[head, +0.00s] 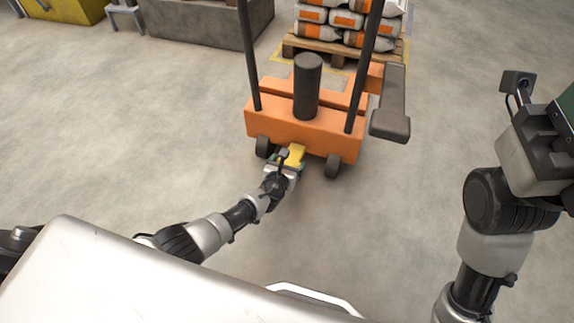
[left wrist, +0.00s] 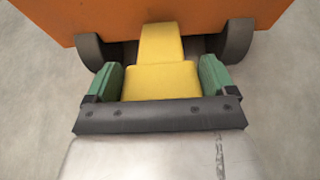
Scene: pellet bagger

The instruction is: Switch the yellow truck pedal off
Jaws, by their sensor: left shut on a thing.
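The yellow pedal (head: 296,153) sticks out low from the near side of the orange truck (head: 308,132), between its two dark wheels. My left gripper (head: 288,161) reaches down to it from the front. In the left wrist view, the green fingers of my left gripper (left wrist: 160,78) lie on both sides of the wide yellow pedal plate (left wrist: 160,80), shut on it. The pedal's narrower upper part runs up under the orange body (left wrist: 200,15). My right arm is at the right edge, well away from the truck; its fingers are mostly cut off by the frame.
The truck carries a dark upright cylinder (head: 307,85), two dark posts and a grey part (head: 391,105) jutting out on its right. Behind it, orange and white bags (head: 345,20) lie on a wooden pallet (head: 300,47). A grey bin (head: 200,25) stands back left. The floor is clear on both sides.

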